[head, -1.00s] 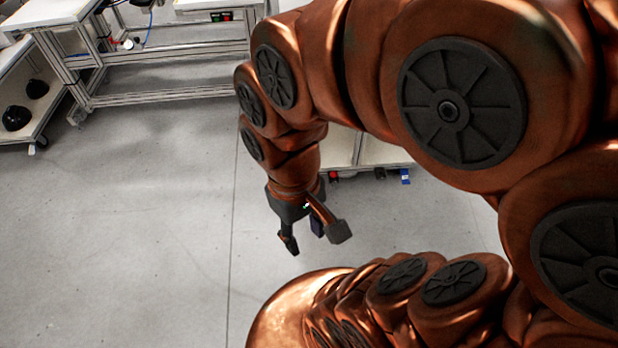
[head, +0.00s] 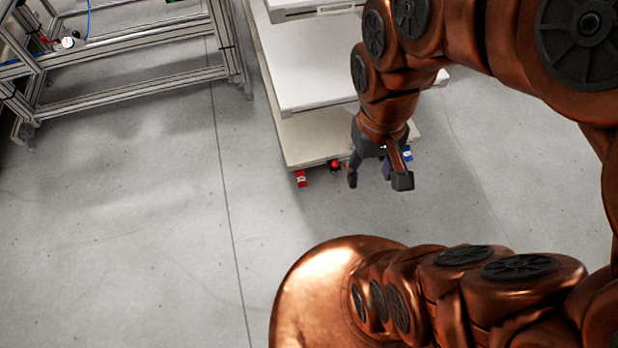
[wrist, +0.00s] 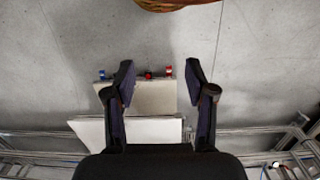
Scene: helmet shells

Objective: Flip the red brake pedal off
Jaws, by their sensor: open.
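A red brake pedal (head: 300,178) with a pale mark sits low at the left front corner of a white shelf cart (head: 305,148). It also shows in the wrist view (wrist: 168,70). Another small red part with black (head: 335,166) sits just right of it, under the cart's front edge. A blue pedal (head: 407,153) is at the cart's right front corner. My gripper (head: 377,180) is open and empty, in front of and above the cart's edge, right of the red pedal in the head view. In the wrist view both red parts lie between the open fingers (wrist: 160,68).
The cart has stacked white shelves above the pedals. A metal-frame workbench (head: 130,75) stands at the upper left. The grey floor (head: 120,240) in front and to the left is clear.

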